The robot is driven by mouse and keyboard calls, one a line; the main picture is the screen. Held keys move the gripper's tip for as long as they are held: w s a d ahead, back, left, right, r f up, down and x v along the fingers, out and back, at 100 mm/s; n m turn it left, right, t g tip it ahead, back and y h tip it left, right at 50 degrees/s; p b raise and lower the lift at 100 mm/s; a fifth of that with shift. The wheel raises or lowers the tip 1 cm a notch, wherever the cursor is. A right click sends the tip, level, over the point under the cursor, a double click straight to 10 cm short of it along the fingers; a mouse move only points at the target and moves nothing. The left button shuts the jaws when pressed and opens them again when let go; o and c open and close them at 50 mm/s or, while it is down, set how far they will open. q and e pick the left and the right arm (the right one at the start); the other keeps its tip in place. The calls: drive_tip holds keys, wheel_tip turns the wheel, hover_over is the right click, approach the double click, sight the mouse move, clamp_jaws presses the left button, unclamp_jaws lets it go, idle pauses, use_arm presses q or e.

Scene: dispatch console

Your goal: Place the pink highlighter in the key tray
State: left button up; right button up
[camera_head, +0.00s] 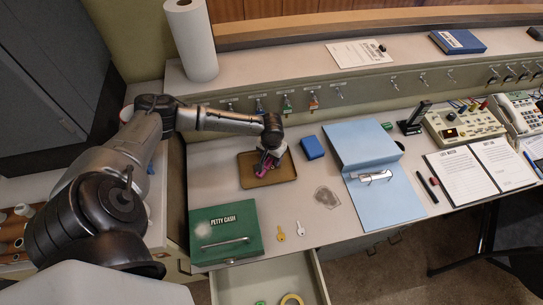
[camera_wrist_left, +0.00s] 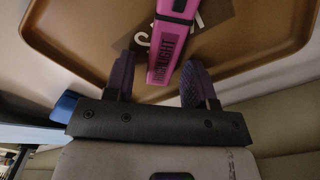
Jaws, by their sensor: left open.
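The key tray is a shallow brown tray (camera_head: 247,172) on the desk, left of the blue folder; its floor and rim fill much of the left wrist view (camera_wrist_left: 75,45). The pink highlighter (camera_head: 263,167) is within the tray's outline and appears to lie on its floor. In the left wrist view the highlighter (camera_wrist_left: 173,45) has one end between my fingers. My left gripper (camera_head: 268,160) is low over the tray. Its purple-padded fingers (camera_wrist_left: 158,70) are open, one on each side of the highlighter, with a gap visible. My right gripper is not in view.
A dark label (camera_wrist_left: 205,30) lies on the tray floor under the highlighter. A blue box (camera_head: 312,147) stands right of the tray, and a green petty cash box (camera_head: 226,232) in front. A drawer (camera_head: 265,283) is open below. Hooks with keys line the ledge behind.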

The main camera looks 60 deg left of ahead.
use_arm(q)
wheel_tip(320, 180, up, 12)
drive_tip(key=p, duration=0.3)
drive_tip(key=shift+r, duration=0.15)
idle(0.5)
